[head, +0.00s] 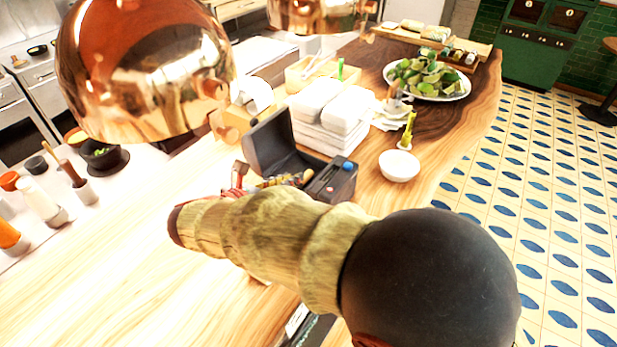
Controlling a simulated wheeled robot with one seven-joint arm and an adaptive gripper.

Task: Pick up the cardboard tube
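I cannot make out a cardboard tube in the head view; part of the counter is hidden behind a large arm, which looks like mine. The arm has wood-like, ringed links and a dark round joint, and it crosses the lower middle of the picture. My gripper cannot be made out, so its opening and anything in it do not show. Small reddish and multicoloured shapes show just behind the arm, too covered to name.
Bottles and jars stand at left. A copper lamp (140,65) hangs upper left. Tiled floor (545,200) is clear at right.

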